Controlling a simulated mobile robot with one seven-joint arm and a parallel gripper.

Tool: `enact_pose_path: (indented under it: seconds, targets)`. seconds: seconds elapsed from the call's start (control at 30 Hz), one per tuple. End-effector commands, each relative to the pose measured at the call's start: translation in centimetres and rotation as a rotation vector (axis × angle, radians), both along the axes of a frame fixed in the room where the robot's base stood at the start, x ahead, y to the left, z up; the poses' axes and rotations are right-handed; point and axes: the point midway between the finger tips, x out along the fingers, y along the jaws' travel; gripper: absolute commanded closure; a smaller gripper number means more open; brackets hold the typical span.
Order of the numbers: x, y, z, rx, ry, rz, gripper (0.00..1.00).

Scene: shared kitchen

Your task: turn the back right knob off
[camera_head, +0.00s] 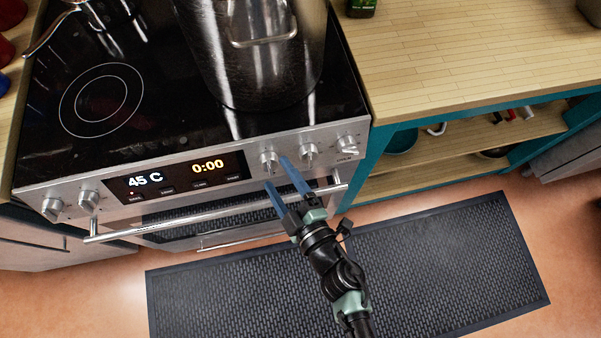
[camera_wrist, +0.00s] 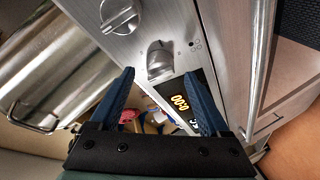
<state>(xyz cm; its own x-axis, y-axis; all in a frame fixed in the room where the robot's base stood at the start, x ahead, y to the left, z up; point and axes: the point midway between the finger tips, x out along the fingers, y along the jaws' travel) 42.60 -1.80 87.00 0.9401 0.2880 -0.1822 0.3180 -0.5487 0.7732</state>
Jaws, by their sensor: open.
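The stove's front panel (camera_head: 225,158) carries several knobs. To the right of the display are a first knob (camera_head: 268,160), a middle knob (camera_head: 308,153) and an outer knob (camera_head: 346,145) by the word OVEN. Labels telling which is back right are too small to read. My gripper (camera_head: 276,173) is open and empty at the first knob. In the wrist view this knob (camera_wrist: 160,60) lies between and just beyond the two blue fingertips, and the middle knob (camera_wrist: 120,15) is above left. I cannot tell whether a finger touches the knob.
A large metal pot (camera_head: 255,85) stands on the black cooktop behind these knobs. The oven handle (camera_head: 215,217) runs below the panel, near my fingers. A wooden counter (camera_head: 470,55) is at the right. A dark mat (camera_head: 370,268) lies on the floor.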

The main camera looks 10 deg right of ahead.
Motion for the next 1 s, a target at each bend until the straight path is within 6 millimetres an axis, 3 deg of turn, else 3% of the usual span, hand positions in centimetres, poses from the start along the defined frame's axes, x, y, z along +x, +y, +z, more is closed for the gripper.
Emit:
enact_pose_path:
  seconds: [0.3, 0.5, 1.0]
  targets:
    - [-6.3, -2.0, 1.0, -0.002, 0.003, -0.002, 0.2]
    - [-8.9, -2.8, 1.6, -0.002, 0.002, -0.002, 0.2]
    - [-9.8, -3.0, 1.9, -0.001, -0.001, 0.001, 0.2]
